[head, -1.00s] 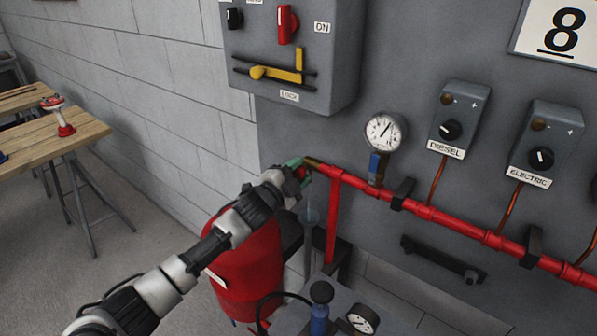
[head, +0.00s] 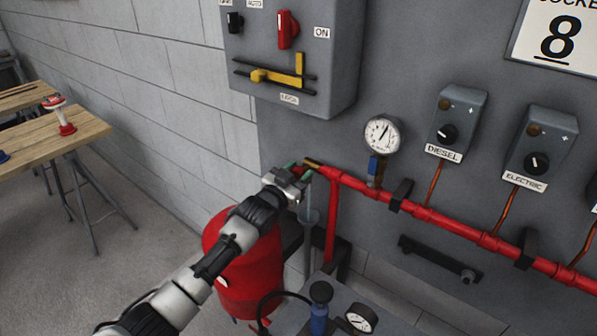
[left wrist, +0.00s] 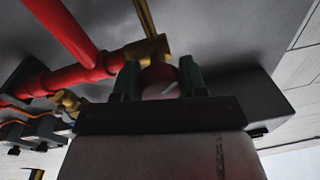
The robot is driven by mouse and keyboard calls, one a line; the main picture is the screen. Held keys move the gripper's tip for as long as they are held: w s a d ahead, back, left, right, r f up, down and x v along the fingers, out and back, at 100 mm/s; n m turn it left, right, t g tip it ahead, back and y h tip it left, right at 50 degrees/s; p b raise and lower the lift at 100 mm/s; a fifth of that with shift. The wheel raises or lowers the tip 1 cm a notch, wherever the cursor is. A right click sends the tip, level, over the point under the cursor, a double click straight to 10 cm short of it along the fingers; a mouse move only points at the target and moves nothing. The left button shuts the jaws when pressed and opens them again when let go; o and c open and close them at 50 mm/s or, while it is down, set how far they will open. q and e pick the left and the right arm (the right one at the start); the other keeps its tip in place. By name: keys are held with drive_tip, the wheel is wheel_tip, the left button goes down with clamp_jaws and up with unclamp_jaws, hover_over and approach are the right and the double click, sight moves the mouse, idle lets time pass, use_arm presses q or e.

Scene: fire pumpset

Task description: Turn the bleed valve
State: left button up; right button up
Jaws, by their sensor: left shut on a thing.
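The bleed valve is at the left end of the red pipe (head: 440,212), with a brass fitting (head: 313,163) on the pipe end. In the left wrist view its round red knob (left wrist: 158,80) sits between the green fingertips of my left gripper (left wrist: 158,76), beside the brass stem (left wrist: 148,25). My left gripper (head: 291,171) is shut on this knob, which is mostly hidden by the fingers in the head view. My right gripper is in neither view.
A pressure gauge (head: 382,136) with a blue-handled valve (head: 374,168) stands on the pipe. A grey funnel pipe (head: 309,217) is below the valve. A red tank (head: 240,262) stands behind my left arm. A control box (head: 335,60) hangs above.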

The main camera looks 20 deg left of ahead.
use_arm(q)
drive_tip(key=n, duration=0.3)
drive_tip(key=shift+n+y+p, duration=0.3)
drive_tip(key=shift+y, duration=0.1)
drive_tip(key=shift+n, duration=0.3)
drive_tip(key=o, duration=0.9)
drive_tip(key=shift+a, duration=0.1)
drive_tip(key=b+v, duration=0.2)
drive_tip(key=v, duration=0.8)
drive_tip(key=shift+s+a, duration=0.15)
drive_tip(key=shift+s, duration=0.25)
